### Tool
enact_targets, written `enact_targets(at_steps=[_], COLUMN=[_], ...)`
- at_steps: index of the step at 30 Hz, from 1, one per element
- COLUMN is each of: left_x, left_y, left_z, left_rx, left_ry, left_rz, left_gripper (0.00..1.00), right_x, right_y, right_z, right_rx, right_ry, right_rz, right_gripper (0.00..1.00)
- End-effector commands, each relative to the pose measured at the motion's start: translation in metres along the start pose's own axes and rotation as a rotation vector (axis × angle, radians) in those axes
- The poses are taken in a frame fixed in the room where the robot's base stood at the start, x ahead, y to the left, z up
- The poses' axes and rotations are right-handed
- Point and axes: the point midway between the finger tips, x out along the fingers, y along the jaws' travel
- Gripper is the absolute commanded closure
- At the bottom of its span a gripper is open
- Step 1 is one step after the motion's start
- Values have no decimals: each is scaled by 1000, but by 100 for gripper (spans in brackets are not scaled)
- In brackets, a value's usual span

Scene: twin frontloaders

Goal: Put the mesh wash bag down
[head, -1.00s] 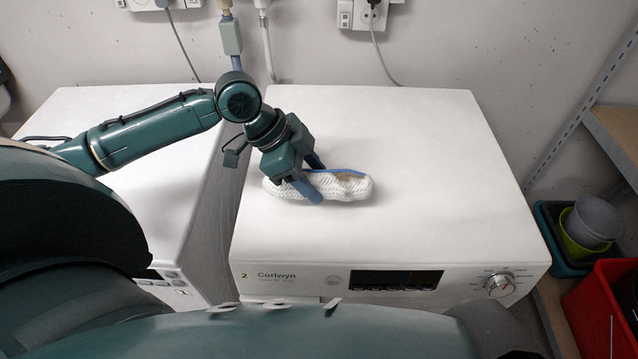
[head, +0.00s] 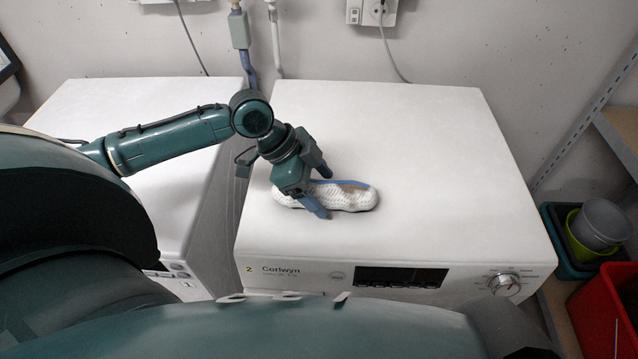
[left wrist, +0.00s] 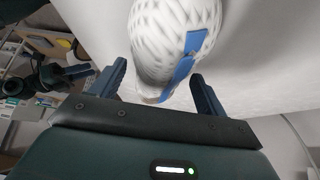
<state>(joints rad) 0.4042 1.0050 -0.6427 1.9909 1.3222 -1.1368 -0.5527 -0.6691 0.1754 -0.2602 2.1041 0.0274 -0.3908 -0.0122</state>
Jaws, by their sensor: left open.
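The mesh wash bag (head: 350,197) is white with a blue strip along its back edge. It lies on the white top of the machine marked 2 (head: 420,150). My left gripper (head: 322,192) is open at the bag's left end, with one finger in front of the bag and one behind it. In the left wrist view the bag (left wrist: 165,40) reaches in between the open fingers of the gripper (left wrist: 165,85), with a gap beside the left finger.
A second white machine (head: 120,95) stands to the left, across a narrow gap. Cables and outlets (head: 378,12) are on the back wall. At the right are shelving, a grey pot (head: 600,222) and a red bin (head: 600,305). The machine top right of the bag is clear.

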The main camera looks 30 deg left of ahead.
Motion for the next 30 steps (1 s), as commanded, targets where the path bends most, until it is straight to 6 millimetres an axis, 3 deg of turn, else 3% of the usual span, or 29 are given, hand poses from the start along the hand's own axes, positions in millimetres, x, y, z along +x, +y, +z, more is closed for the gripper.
enact_targets(at_steps=[10, 24, 30], left_x=[-11, -103, -121], left_y=[-1, 0, 0], left_z=[-2, -1, -1], left_rx=[1, 0, 1], left_ry=[1, -3, -1], left_rz=[-3, -2, -1], left_gripper=[26, 26, 26], right_x=[0, -1, -1], right_y=[1, 2, 2], right_z=[0, 0, 1], right_rx=[-2, -8, -7], right_ry=[0, -4, -5], right_rz=[1, 1, 1], right_gripper=[64, 64, 64])
